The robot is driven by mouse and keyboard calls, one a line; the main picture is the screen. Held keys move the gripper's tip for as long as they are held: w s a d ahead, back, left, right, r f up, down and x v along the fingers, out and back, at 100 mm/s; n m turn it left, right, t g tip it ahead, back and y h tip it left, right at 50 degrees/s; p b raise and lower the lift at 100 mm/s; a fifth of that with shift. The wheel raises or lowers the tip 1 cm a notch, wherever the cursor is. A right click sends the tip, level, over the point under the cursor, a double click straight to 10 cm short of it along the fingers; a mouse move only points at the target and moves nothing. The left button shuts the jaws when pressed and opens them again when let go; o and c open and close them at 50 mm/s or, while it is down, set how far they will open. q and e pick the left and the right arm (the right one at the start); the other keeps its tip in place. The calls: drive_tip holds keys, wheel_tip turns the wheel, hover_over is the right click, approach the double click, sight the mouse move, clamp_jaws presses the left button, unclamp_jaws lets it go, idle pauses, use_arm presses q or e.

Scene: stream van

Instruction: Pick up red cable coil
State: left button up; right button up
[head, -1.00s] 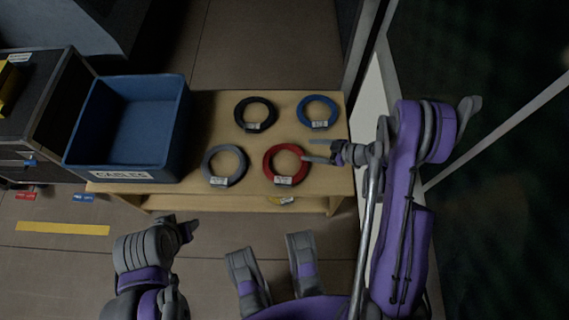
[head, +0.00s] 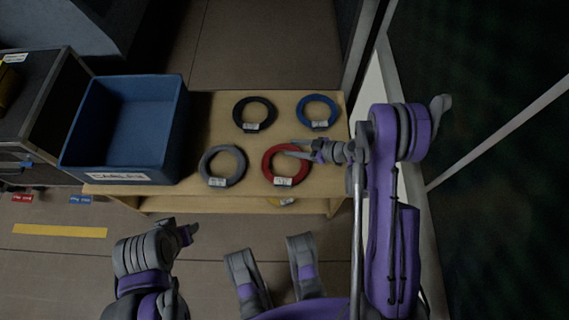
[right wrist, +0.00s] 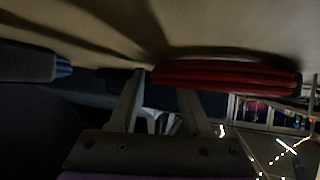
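The red cable coil (head: 268,167) lies flat on the wooden table at its front right, with a white label on its front edge. My right gripper (head: 292,149) is over the coil's back part in the head view, coming from the right. In the right wrist view the gripper's fingers (right wrist: 163,84) are apart, and the red coil (right wrist: 230,76) shows edge-on at the fingertips. I cannot tell whether they touch it. My left gripper (head: 187,232) hangs in front of the table, away from the coils; its finger opening is unclear.
A black coil (head: 240,112), a blue coil (head: 302,108) and a grey coil (head: 206,163) lie on the wooden table (head: 220,135). A blue bin (head: 178,140) stands on its left end. A yellow coil (head: 284,202) shows partly below the tabletop.

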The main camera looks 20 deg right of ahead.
clamp_jaws()
idle(0.3)
